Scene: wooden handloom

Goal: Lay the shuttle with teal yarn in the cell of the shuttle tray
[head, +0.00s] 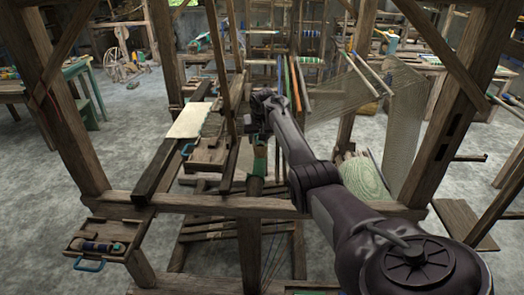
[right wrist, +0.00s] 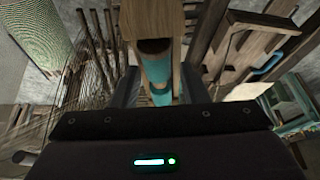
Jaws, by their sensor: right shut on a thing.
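My right gripper (right wrist: 158,92) is shut on the wooden shuttle with teal yarn (right wrist: 157,72) in the right wrist view. Teal yarn shows in the shuttle's opening, between the two dark fingers. In the head view my right arm reaches from the lower right to the middle, with the gripper (head: 259,132) above the loom's front beam. A green patch just below it may be the yarn; I cannot tell. A wooden tray with a blue handle (head: 77,246) at the lower left holds a dark, bluish bobbin or shuttle (head: 97,246). My left gripper is out of view.
Another wooden tray (head: 207,157) with a blue handle sits beyond the beam, near a pale cloth (head: 190,120). Threads and a woven sheet hang at right.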

